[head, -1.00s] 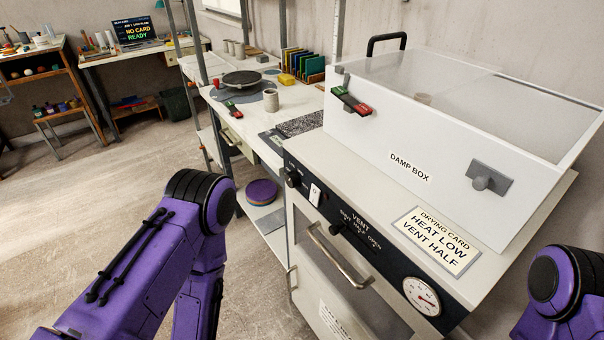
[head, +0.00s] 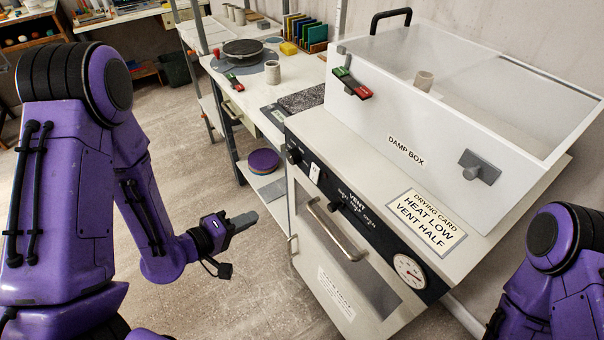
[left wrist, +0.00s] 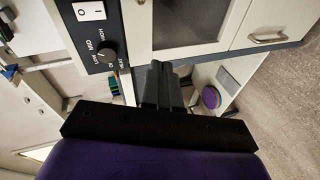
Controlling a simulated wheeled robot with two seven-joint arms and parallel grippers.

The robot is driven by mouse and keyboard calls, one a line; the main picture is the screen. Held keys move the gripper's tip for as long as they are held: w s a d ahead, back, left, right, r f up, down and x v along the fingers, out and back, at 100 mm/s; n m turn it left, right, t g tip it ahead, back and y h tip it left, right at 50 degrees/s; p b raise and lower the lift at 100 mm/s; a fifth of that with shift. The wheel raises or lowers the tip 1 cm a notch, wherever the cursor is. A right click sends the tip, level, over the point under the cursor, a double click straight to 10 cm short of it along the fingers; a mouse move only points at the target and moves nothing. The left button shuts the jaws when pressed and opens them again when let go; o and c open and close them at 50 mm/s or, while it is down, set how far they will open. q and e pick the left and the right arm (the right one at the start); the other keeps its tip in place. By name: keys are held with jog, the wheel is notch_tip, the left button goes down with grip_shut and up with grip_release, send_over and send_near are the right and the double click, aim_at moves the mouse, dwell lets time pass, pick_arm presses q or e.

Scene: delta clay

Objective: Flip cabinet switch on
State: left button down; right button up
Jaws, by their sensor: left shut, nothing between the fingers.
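The cabinet (head: 330,255) has a dark control panel along its top front edge. A small white rocker switch (head: 314,172) sits on that panel, between the round heat knob (head: 293,155) and the vent knob (head: 336,206). In the left wrist view the switch (left wrist: 90,11) shows at the top left, beside the heat knob (left wrist: 107,53); I cannot tell which side is pressed. My left gripper (head: 244,221) is shut and empty, left of the cabinet front and lower than the switch, apart from both. Its fingers show in the left wrist view (left wrist: 161,85). My right gripper is out of view.
A damp box (head: 400,120) stands on the cabinet, with a drying card (head: 427,221) before it. The door handle (head: 335,230) sticks out below the panel. A shelf with purple discs (head: 263,161) is behind my left gripper. The floor left of the cabinet is clear.

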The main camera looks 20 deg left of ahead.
aim_at(313, 179)
pick_arm(q)
notch_tip(313, 179, up, 7)
jog(key=d+h, duration=0.1)
jog(key=h, duration=0.2)
jog(key=shift+s+d+h, duration=0.2)
jog(key=shift+d+h, duration=0.1)
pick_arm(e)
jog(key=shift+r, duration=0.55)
pick_arm(q)
jog(key=shift+w, duration=0.1)
jog(key=p+x, duration=0.1)
jog(key=x, duration=0.5)
jog(key=p+x, duration=0.2)
jog(key=x, duration=0.5)
jog(key=shift+w+r, duration=0.1)
jog(key=shift+r, duration=0.1)
jog(key=shift+w+d+f, duration=0.1)
jog(key=shift+w+d, duration=0.15)
jog(key=shift+w, duration=0.05)
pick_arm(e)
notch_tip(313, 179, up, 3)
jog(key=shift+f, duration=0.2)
